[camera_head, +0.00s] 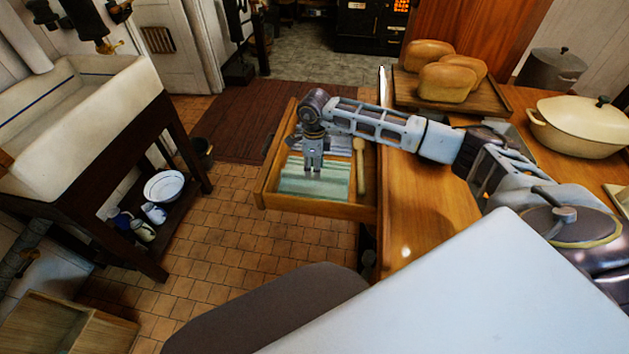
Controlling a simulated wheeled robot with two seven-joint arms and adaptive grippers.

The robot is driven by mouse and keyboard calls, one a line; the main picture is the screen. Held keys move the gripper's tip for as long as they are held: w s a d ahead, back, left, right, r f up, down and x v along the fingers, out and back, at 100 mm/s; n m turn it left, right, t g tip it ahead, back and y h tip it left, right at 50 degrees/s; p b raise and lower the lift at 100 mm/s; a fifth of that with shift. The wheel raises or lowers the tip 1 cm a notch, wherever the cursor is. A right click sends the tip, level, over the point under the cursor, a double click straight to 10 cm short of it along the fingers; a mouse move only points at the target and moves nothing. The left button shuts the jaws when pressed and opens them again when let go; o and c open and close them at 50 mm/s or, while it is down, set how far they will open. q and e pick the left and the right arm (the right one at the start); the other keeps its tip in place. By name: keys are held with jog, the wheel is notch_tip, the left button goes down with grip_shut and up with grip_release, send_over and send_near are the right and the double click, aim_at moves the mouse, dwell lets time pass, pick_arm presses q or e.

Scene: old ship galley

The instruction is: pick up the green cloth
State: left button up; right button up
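The green cloth (322,186) has pale stripes and lies flat in the front part of an open wooden drawer (330,210). My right arm reaches in from the right across the counter. My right gripper (313,170) points down into the drawer, over the far part of the cloth. Its two fingers are close together and small in the picture. I cannot tell whether they touch the cloth or hold any of it. The gripper hides a little of the cloth. My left gripper is not in view.
A wooden utensil (360,165) lies along the drawer's right side, and a grey striped cloth (336,143) lies behind. The wooden counter (420,205) holds bread loaves (447,82) on a board and a cream pot (582,125). A sink (85,120) stands left, with open tiled floor between.

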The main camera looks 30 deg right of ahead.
jog(key=shift+s+f, duration=0.1)
jog(key=shift+f, duration=2)
grip_shut()
